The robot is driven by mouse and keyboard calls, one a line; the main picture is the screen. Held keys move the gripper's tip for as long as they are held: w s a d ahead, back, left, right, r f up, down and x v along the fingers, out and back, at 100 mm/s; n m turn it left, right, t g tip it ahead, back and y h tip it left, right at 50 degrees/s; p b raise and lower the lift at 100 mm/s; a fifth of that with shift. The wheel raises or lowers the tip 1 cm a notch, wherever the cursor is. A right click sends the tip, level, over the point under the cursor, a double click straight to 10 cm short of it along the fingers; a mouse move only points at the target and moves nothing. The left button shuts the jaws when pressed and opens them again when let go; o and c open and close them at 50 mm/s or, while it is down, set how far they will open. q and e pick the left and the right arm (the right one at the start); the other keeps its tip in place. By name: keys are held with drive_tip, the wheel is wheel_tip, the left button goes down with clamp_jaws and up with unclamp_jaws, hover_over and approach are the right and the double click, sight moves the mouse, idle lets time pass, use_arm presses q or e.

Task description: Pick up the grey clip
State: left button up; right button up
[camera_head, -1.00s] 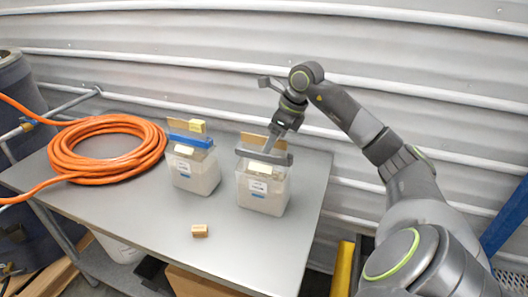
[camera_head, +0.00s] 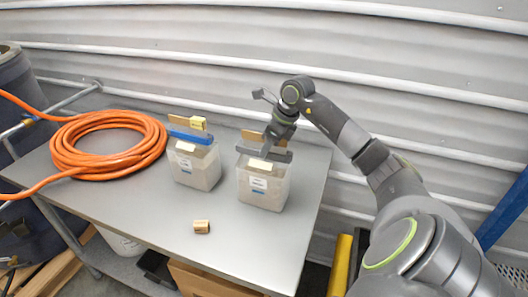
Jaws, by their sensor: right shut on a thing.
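The grey clip (camera_head: 280,156) is a dark grey bar lying across the top of the right clear container (camera_head: 262,190). My right gripper (camera_head: 268,145) comes down from above and is shut on the clip. The fingertips are small and partly hidden against the bar. I cannot tell whether the clip is clear of the container's rim. My left gripper is not in view.
A similar container (camera_head: 194,168) with a blue clip (camera_head: 190,136) stands to the left. A small tan block (camera_head: 201,227) lies in front on the grey table (camera_head: 240,240). A coiled orange hose (camera_head: 70,165) fills the table's left. Corrugated wall (camera_head: 400,60) stands behind.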

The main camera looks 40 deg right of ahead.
wheel_tip(320, 180, up, 10)
drive_tip(key=b, duration=0.3)
drive_tip(key=shift+f, duration=0.25)
drive_tip(key=shift+r, duration=0.65)
wheel_tip(320, 180, up, 6)
drive_tip(key=p, duration=0.5)
drive_tip(key=shift+r+p, duration=0.15)
drive_tip(key=shift+p, duration=0.2)
